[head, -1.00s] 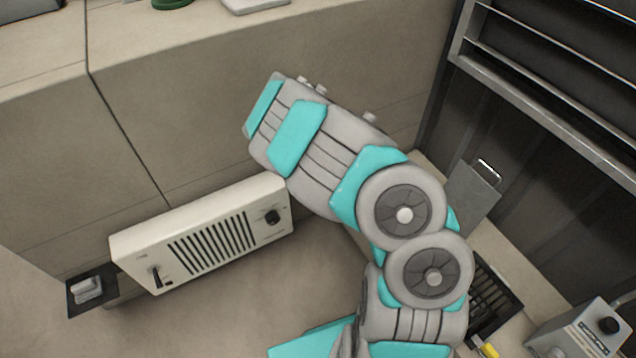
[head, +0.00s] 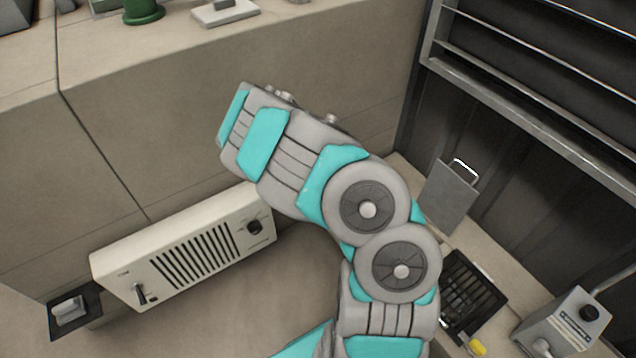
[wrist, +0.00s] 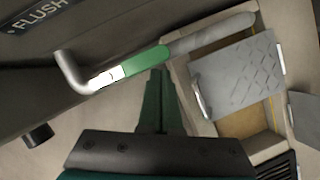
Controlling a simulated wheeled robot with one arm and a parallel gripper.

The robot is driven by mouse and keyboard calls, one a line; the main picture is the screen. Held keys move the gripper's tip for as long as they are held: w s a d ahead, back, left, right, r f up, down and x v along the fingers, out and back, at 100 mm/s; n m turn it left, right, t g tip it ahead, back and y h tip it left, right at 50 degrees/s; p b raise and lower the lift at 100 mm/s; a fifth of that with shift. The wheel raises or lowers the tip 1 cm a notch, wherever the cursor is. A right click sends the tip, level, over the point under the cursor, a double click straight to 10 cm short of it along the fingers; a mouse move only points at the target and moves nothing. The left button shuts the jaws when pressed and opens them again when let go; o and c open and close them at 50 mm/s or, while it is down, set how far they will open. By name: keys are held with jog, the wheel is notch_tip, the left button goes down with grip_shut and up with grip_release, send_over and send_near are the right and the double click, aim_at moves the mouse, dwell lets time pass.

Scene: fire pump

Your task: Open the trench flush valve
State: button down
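In the wrist view a bent pipe-like lever (wrist: 205,40) runs across the top, with a green band, a white band and a grey end. It starts by a dark panel (wrist: 20,45) lettered "FLUSH". My gripper (wrist: 158,72) points up from the bottom of the wrist view, its dark green fingers together at the middle. The fingertips end just below the lever's green band; I cannot tell whether they touch it. Nothing shows between the fingers. In the head view my arm hides the gripper and the lever.
A raised checker plate lid (wrist: 238,72) with a handle stands over an opening beside the lever; the grey lid also shows in the head view (head: 450,197). A dark grate (head: 470,295) and a grey control box (head: 565,325) are at right. A white speaker-like panel (head: 185,250) is on the left wall.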

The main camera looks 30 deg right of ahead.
jog(key=v, duration=0.7)
jog(key=shift+r, duration=0.35)
jog(key=shift+s, duration=0.1)
